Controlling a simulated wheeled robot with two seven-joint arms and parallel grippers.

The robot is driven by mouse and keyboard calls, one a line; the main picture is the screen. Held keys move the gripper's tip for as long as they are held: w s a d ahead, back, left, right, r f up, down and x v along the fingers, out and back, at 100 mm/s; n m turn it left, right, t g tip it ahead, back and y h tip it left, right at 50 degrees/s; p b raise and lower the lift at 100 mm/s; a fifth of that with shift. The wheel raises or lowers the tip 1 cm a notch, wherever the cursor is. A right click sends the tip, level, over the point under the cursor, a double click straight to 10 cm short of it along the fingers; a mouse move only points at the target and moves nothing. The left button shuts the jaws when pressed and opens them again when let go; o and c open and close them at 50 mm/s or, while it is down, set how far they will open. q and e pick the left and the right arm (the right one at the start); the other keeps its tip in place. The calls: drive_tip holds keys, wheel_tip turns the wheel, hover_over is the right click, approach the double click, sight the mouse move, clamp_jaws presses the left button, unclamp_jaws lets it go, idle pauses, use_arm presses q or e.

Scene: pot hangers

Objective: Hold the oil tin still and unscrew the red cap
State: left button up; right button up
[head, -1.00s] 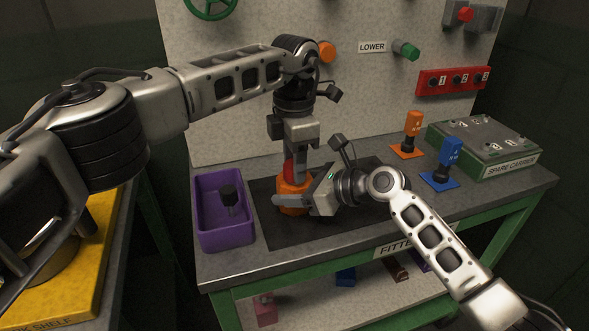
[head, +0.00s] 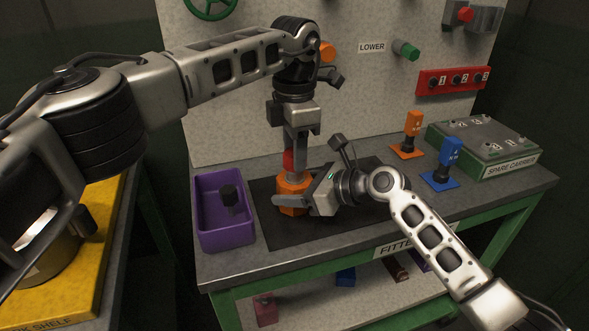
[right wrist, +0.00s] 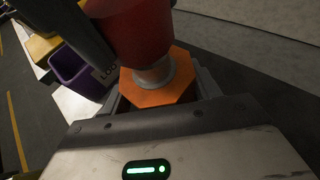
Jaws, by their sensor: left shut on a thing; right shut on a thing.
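The oil tin is an orange, many-sided body (head: 291,186) standing on the dark mat; it also shows in the right wrist view (right wrist: 158,94). My right gripper (head: 291,202) is shut around its sides, from the right. The red cap (head: 289,161) is above the tin, and my left gripper (head: 296,158) is shut on it from above. In the right wrist view, the cap (right wrist: 135,28) is large, with a pale neck and grey collar (right wrist: 156,74) showing beneath it. I cannot tell whether the cap is clear of the neck. A left finger (right wrist: 82,40) lies along the cap.
A purple bin (head: 225,240) holding a dark-knobbed part stands left of the mat (head: 335,225). Orange (head: 411,135) and blue (head: 446,165) upright pieces and a green spare carrier (head: 485,147) stand at the right. A panel with knobs rises behind.

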use_arm(q)
drive_tip(key=shift+r, duration=0.3)
drive_tip(key=shift+r, duration=1.45)
use_arm(e)
drive_tip(key=o, duration=1.5)
